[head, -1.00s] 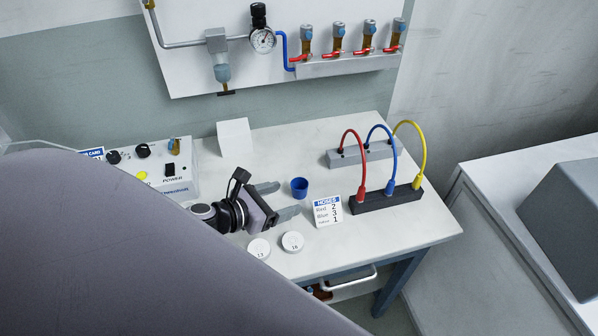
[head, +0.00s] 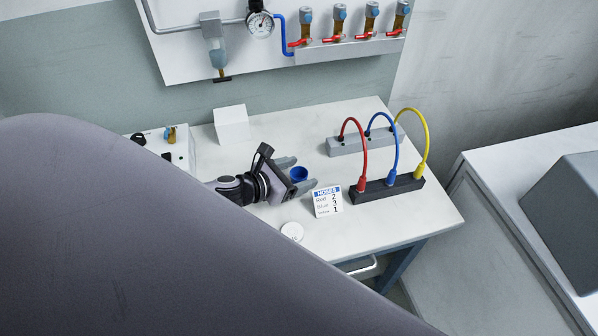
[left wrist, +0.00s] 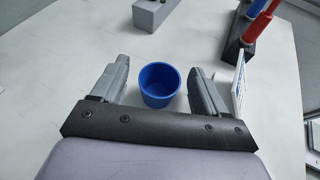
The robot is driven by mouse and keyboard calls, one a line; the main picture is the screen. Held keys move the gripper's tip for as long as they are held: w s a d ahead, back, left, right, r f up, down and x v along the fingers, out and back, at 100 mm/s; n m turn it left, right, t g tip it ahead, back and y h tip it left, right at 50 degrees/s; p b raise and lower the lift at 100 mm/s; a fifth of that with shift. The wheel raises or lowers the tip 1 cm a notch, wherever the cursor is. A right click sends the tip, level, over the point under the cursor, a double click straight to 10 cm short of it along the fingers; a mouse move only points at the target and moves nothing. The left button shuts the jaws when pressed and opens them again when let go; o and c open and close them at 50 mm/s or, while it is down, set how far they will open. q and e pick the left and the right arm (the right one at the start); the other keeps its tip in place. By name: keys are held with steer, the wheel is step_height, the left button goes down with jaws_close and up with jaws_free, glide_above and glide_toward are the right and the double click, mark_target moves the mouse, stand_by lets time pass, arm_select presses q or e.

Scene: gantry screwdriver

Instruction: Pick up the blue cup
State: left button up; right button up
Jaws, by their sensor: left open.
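The blue cup (head: 299,174) stands upright on the white table. My left gripper (head: 300,174) is open with its two fingers on either side of the cup. In the left wrist view the cup (left wrist: 159,85) is between the open fingers (left wrist: 160,82), with a visible gap on each side. The left palm partly hides the cup in the head view. My right gripper is in neither view.
A card of hose numbers (head: 327,201) stands close to the right finger. The black block (head: 388,188) and grey block (head: 362,141) carry red, blue and yellow hoses. A white box (head: 232,125) stands behind. A round white disc (head: 292,231) lies in front.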

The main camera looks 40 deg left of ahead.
arm_select(q)
steer(key=shift+w+d+f, duration=0.2)
steer(key=shift+w+f, duration=0.1)
steer(key=shift+w, duration=0.35)
steer(key=c, duration=1.1)
steer(key=shift+o, duration=0.2)
steer(key=shift+r, duration=0.1)
